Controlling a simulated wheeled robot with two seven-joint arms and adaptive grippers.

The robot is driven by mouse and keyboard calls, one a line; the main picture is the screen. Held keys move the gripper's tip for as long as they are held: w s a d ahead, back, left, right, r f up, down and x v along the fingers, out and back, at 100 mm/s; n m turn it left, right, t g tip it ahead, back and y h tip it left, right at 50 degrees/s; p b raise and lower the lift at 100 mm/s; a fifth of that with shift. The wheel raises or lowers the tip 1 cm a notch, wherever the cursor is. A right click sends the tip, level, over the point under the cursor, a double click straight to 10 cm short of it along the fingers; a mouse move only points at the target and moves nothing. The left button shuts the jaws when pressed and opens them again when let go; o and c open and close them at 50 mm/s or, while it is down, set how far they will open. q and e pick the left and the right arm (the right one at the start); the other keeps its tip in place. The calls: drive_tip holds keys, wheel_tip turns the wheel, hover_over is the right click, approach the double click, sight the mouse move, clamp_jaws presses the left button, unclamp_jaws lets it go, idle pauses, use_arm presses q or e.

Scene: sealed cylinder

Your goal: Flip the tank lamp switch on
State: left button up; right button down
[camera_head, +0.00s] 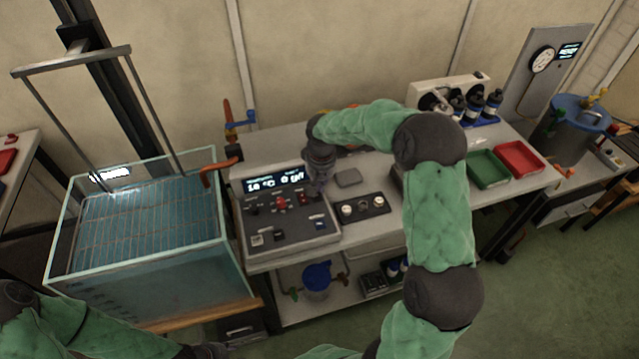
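A grey control panel (290,235) with a lit display (275,182) stands on the bench just right of the glass water tank (150,262). It carries several small knobs and switches, a red one (281,201) among them. The labels are too small to read, so I cannot tell which is the tank lamp switch. My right gripper (319,181) points down over the panel's upper right corner, beside the display. Its fingers are too small and dark to show whether they are open or touching anything. My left arm lies low at the left, with its dark gripper (208,351) at the bottom edge.
A metal frame (75,60) rises above the tank. A small block with round knobs (362,208) sits right of the panel. Farther right are dark bottles (475,104), a green tray (487,169) and a red tray (519,159). My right arm hides part of the bench.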

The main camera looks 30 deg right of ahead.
drive_tip(key=shift+s+a+r, duration=0.1)
drive_tip(key=shift+s, duration=0.25)
drive_tip(key=shift+r+p, duration=0.45)
drive_tip(key=shift+r, duration=0.1)
drive_tip(key=r+p, duration=0.2)
drive_tip(key=r, duration=0.1)
drive_tip(key=shift+w+r+p, duration=0.3)
drive_tip(key=shift+w+p, duration=0.05)
drive_tip(key=shift+p, duration=0.05)
wheel_tip(320, 180, up, 9)
drive_tip(key=w+p, duration=0.1)
drive_tip(key=shift+w+d+p, duration=0.25)
drive_tip(key=shift+p, duration=0.15)
